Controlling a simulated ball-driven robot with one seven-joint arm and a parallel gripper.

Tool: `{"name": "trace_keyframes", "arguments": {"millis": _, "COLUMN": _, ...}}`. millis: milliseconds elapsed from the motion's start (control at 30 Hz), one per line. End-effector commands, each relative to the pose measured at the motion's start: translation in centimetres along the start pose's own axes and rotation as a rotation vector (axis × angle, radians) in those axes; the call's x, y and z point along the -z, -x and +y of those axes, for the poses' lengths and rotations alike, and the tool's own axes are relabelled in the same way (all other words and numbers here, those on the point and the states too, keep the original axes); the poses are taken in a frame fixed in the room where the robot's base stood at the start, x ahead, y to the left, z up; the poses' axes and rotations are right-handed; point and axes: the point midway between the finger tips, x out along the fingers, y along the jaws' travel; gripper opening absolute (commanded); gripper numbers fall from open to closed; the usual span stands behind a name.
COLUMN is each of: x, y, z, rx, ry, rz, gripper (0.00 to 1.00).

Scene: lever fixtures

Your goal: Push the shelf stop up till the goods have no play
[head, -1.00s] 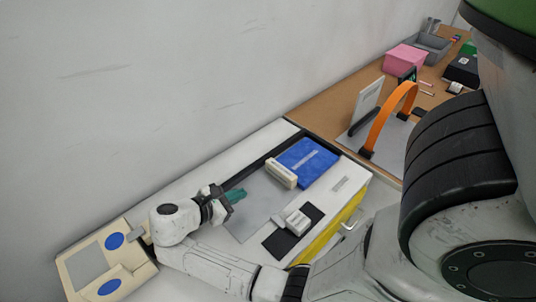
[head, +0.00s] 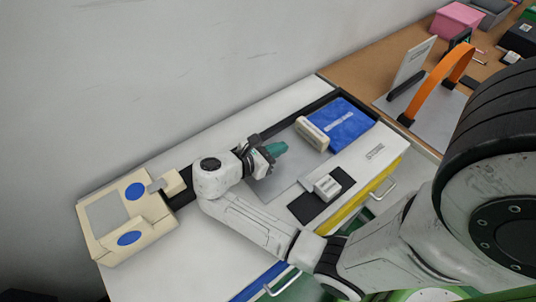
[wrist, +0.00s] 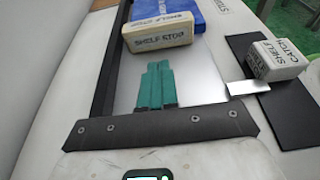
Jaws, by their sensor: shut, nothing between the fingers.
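The shelf stop is a cream block (head: 311,134) lettered SHELF STOP, standing on a grey metal plate (head: 268,186). It also shows at the top of the wrist view (wrist: 160,35). The goods are a blue box (head: 345,125) directly behind the stop; I cannot tell whether a thin gap lies between them. My gripper (head: 284,148) has teal fingers, shut together and empty. In the wrist view the fingertips (wrist: 158,66) point at the near face of the stop, just short of it, roughly in line with its middle.
A white block lettered SHELF CATCH (head: 326,187) sits on a black pad (head: 310,206) right of the plate. A dark rail (wrist: 108,60) runs along the left. A cream fixture with blue discs (head: 125,215) stands at the left.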

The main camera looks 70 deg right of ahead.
Motion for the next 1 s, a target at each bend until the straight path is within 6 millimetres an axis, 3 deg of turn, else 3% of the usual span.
{"name": "trace_keyframes", "arguments": {"millis": 200, "x": -0.1, "y": -4.3, "z": -0.1, "rx": 0.004, "ry": 0.001, "rz": -0.001, "gripper": 0.00}}
{"name": "trace_keyframes", "arguments": {"millis": 433, "x": -1.0, "y": -7.3, "z": -0.1, "rx": 0.002, "ry": -0.001, "rz": -0.001, "gripper": 0.00}}
{"name": "trace_keyframes", "arguments": {"millis": 633, "x": -1.3, "y": -8.3, "z": 0.0, "rx": 0.000, "ry": 0.000, "rz": 0.000, "gripper": 0.00}}
{"name": "trace_keyframes", "arguments": {"millis": 1000, "x": -1.3, "y": -8.4, "z": 0.0, "rx": -0.001, "ry": 0.000, "rz": 0.000, "gripper": 0.00}}
